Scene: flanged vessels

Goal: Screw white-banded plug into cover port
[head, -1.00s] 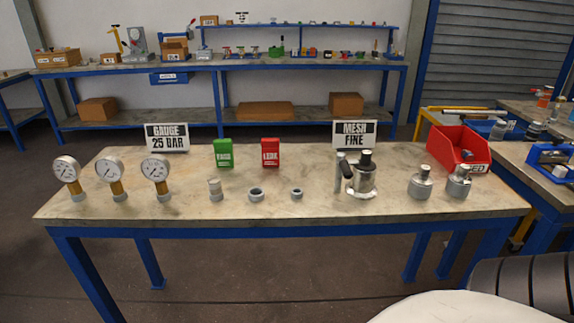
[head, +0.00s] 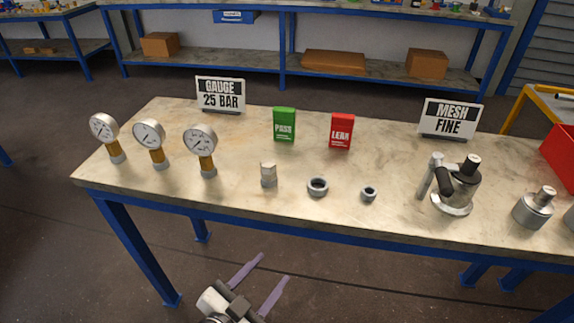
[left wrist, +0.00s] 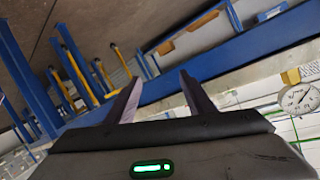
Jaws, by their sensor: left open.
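I cannot make out a clear white band on any part, so I cannot tell which is the plug. A small upright fitting with a pale top (head: 268,175) stands near the table's front edge. A steel flanged vessel (head: 455,193) with a black handle stands on the right; I cannot tell whether its cover port is open. My left gripper (head: 274,268) is open and empty, in front of the table and below its top. Its two spread fingers also show in the left wrist view (left wrist: 157,90). My right gripper is not in view.
On the table (head: 365,225) stand several gauges (head: 150,140), two ring fittings (head: 318,187), a green PASS box (head: 284,124), a red LEAK box (head: 341,131), two signs and a steel canister (head: 534,207). A red bin (head: 560,155) is at the right edge. Bare tabletop lies between them.

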